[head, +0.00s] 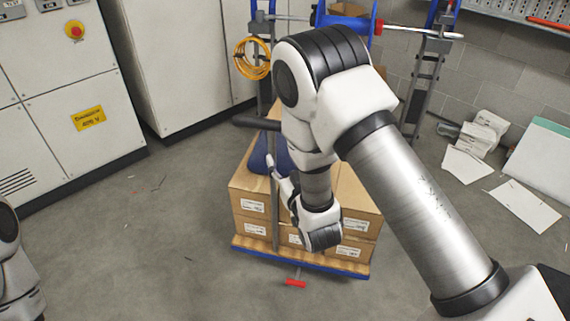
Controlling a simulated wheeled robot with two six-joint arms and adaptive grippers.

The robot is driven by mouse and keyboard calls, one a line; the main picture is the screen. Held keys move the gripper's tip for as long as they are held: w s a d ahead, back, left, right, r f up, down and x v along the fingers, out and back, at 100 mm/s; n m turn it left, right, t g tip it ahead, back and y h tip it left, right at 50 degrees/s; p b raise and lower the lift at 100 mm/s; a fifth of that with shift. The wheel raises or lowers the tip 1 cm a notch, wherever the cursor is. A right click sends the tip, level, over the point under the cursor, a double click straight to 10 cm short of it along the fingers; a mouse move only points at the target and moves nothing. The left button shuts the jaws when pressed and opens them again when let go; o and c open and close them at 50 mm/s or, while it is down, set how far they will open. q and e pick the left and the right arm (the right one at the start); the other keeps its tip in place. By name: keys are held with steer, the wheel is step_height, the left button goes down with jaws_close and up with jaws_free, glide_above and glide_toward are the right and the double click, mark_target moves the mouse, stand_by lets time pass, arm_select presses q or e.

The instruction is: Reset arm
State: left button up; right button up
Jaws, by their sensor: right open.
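My right arm comes in from the lower right, bends at a high elbow and folds back down over a cart of boxes. Its gripper (276,172) points up and left beside the cart's upright post. It is open, and I see nothing held in it. The wrist and the post partly hide the fingers; I cannot tell whether they touch anything. Only a bit of my left arm shows at the left edge; its gripper is out of view.
The cart (345,270) carries stacked cardboard boxes (248,203) and has a dark handle (257,122) and a red pedal (295,283). Grey cabinets (75,95) line the left. A blue-and-grey rack (428,75) stands behind. Papers (525,206) lie right. Floor at front left is clear.

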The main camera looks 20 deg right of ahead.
steer(key=shift+s, duration=0.75)
steer(key=shift+f, duration=0.1)
